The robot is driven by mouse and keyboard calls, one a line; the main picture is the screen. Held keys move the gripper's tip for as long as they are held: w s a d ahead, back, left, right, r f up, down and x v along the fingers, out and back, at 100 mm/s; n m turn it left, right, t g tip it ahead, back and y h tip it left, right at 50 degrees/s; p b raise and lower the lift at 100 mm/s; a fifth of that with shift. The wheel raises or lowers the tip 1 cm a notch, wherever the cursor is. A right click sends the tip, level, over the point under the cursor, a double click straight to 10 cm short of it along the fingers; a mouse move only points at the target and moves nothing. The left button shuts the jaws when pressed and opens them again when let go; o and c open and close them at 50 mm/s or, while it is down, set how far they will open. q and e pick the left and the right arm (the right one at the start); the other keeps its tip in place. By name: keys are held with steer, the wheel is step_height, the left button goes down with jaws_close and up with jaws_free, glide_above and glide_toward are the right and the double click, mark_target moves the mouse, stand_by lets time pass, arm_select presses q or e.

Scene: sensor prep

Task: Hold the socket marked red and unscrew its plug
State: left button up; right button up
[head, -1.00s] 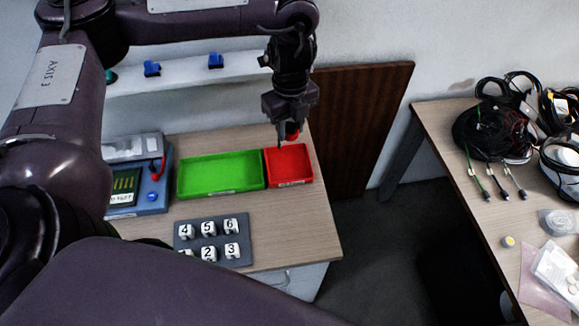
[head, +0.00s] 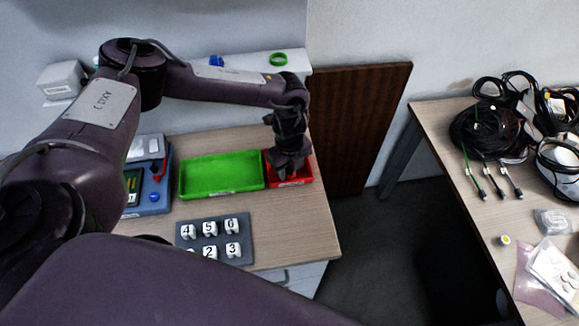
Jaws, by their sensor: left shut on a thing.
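My left gripper (head: 287,173) points down into the red tray (head: 305,172) at the right end of the left table. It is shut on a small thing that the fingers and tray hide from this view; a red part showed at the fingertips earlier. On the right table, black cables (head: 490,130) lie coiled, with several thin leads ending in dark connectors (head: 495,194) near the table's left side. The connectors are too small to tell which socket is marked red or which plug belongs to it. My right gripper is out of view.
A green tray (head: 180,180) stands left of the red one and looks empty. A grey holder (head: 243,257) with numbered white blocks is in front. A blue instrument (head: 156,210) stands at left. A brown panel (head: 362,125) and a floor gap separate the tables.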

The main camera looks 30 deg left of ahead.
mark_target(289, 169)
arm_select(q)
steer(key=shift+f, duration=0.2)
steer(key=o, duration=1.1)
steer(key=shift+c, duration=0.2)
steer(key=shift+r, duration=0.6)
step_height(289, 169, up, 11)
steer(key=b, duration=0.2)
steer(key=shift+r, duration=0.15)
steer(key=shift+r, duration=0.1)
